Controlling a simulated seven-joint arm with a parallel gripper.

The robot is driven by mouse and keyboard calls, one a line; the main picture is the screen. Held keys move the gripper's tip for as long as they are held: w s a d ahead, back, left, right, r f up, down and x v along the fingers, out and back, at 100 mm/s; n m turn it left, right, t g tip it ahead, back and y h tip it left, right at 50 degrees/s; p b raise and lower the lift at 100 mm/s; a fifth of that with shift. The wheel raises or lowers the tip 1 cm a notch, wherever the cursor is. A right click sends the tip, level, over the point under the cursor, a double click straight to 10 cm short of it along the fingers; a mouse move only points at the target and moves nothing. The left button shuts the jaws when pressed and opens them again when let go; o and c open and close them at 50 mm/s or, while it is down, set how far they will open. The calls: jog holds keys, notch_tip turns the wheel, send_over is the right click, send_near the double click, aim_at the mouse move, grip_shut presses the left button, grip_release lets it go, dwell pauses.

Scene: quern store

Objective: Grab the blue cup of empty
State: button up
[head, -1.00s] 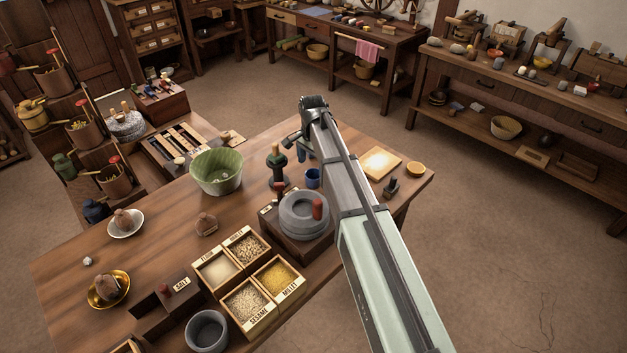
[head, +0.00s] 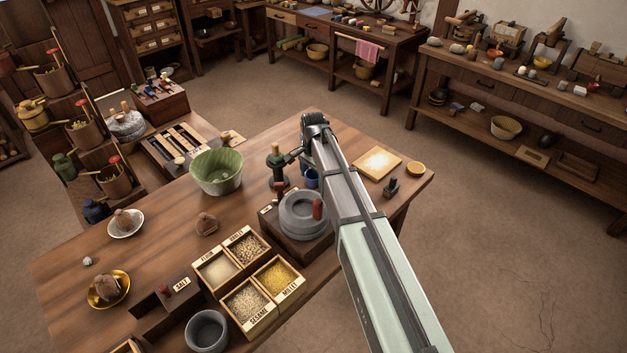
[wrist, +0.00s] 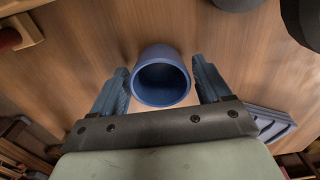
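The small blue cup (head: 312,178) stands on the wooden table, right of the dark green bottle-like tool and behind the stone quern; my arm partly hides it in the head view. In the wrist view the blue cup (wrist: 162,76) shows its open mouth, and its inside looks empty. My gripper (wrist: 161,80) is open, with one blue finger on each side of the cup and a gap visible on both sides. In the head view the fingers (head: 300,160) are mostly hidden by my arm.
The stone quern (head: 304,213) and the green bottle-like tool (head: 277,166) are close to the cup. Grain boxes (head: 248,283) fill the near table.

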jog(key=c, duration=0.8)
